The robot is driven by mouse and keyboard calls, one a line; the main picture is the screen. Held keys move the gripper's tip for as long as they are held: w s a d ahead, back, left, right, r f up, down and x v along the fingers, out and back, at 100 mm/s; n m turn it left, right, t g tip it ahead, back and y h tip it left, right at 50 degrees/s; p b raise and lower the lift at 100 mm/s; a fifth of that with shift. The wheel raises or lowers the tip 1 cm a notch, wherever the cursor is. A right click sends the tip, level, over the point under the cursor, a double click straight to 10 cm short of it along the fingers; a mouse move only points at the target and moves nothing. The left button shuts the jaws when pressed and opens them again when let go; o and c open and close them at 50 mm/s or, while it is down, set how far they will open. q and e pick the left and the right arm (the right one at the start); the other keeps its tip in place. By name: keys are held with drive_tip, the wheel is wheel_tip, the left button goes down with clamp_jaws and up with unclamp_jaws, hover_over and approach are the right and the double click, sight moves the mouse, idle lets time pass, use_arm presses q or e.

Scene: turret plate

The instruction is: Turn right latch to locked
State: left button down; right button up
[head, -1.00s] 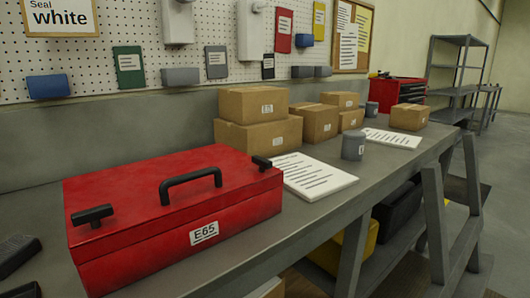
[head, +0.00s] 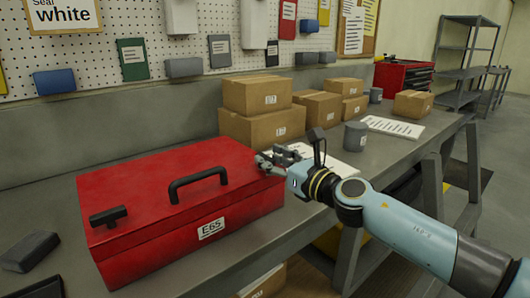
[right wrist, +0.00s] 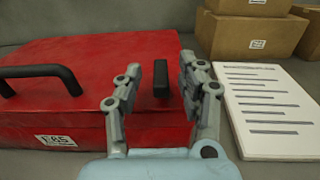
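A red toolbox (head: 150,199) labelled E65 lies on the grey workbench, with a black handle (head: 197,183) on its lid. It also shows in the right wrist view (right wrist: 100,130). The left latch (head: 108,216) is a black T-shaped knob at the lid's left end. The right latch (right wrist: 161,79) is a black bar on the lid's right end; my right gripper hides it in the head view. My right gripper (head: 268,160) is open at the box's right end. In the right wrist view its fingers (right wrist: 158,80) stand either side of the latch, apparently apart from it. My left gripper is out of view.
White printed sheets (right wrist: 270,105) lie right of the toolbox. Cardboard boxes (head: 262,126) are stacked behind it, and a grey cup (head: 355,136) stands further right. Dark grey objects (head: 30,251) lie at the front left.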

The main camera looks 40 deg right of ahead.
drive_tip(key=shift+w+a, duration=0.1)
drive_tip(key=shift+w, duration=1.25)
clamp_jaws()
